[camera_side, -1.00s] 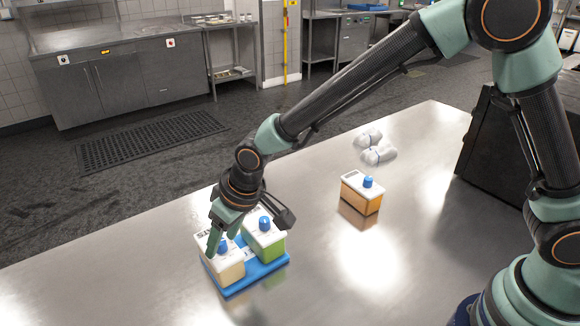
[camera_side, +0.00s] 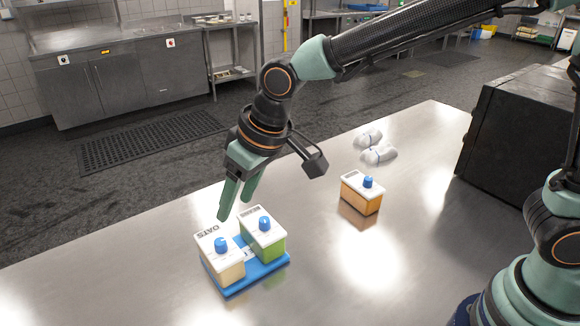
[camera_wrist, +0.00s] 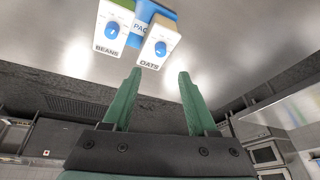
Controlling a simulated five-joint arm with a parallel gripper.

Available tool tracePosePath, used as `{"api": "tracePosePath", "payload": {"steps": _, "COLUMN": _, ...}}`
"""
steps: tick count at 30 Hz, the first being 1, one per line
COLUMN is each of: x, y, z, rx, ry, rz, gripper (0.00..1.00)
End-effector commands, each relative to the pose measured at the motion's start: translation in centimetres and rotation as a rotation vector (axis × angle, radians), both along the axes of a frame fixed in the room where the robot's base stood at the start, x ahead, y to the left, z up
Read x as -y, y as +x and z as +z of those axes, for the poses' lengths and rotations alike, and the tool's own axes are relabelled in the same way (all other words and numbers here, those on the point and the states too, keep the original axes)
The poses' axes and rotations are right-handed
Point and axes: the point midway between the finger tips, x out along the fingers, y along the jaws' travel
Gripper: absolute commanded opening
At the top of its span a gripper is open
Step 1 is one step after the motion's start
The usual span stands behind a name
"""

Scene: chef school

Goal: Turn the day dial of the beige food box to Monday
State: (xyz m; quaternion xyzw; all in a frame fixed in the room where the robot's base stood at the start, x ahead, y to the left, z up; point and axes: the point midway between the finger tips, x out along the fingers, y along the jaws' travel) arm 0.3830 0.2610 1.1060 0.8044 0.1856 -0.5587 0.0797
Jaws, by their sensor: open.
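The beige food box (camera_side: 224,268) stands on a blue tray (camera_side: 262,276) in the side view. Its white lid reads OATS and carries a blue dial (camera_side: 221,244). The lid also shows in the wrist view (camera_wrist: 153,61), with its dial (camera_wrist: 160,48). The day that the dial points to is too small to read. My gripper (camera_side: 233,209) is open and empty, above and behind the boxes, clear of the dial. In the wrist view my two fingers (camera_wrist: 158,76) are spread apart, with nothing between them.
A green box (camera_side: 267,242), lettered BEANS in the wrist view (camera_wrist: 108,40), stands beside the beige box on the tray. An orange box (camera_side: 361,194) stands apart to the right. Two clear wrapped items (camera_side: 378,154) lie behind it. The front left of the steel table is bare.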

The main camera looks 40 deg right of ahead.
Motion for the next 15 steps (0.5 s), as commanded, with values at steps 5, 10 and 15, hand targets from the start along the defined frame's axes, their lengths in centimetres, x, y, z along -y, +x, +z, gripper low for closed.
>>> {"api": "tracePosePath", "payload": {"steps": 5, "x": 0.16, "y": -0.25, "z": 0.67, "rx": 0.0, "ry": 0.0, "rz": 0.0, "gripper": 0.58}}
{"api": "tracePosePath", "payload": {"steps": 10, "x": 0.18, "y": -0.26, "z": 0.67, "rx": -0.001, "ry": 0.0, "rz": 0.0, "gripper": 0.58}}
{"api": "tracePosePath", "payload": {"steps": 15, "x": 0.04, "y": -0.08, "z": 0.69, "rx": -0.005, "ry": -0.009, "rz": 0.011, "gripper": 0.58}}
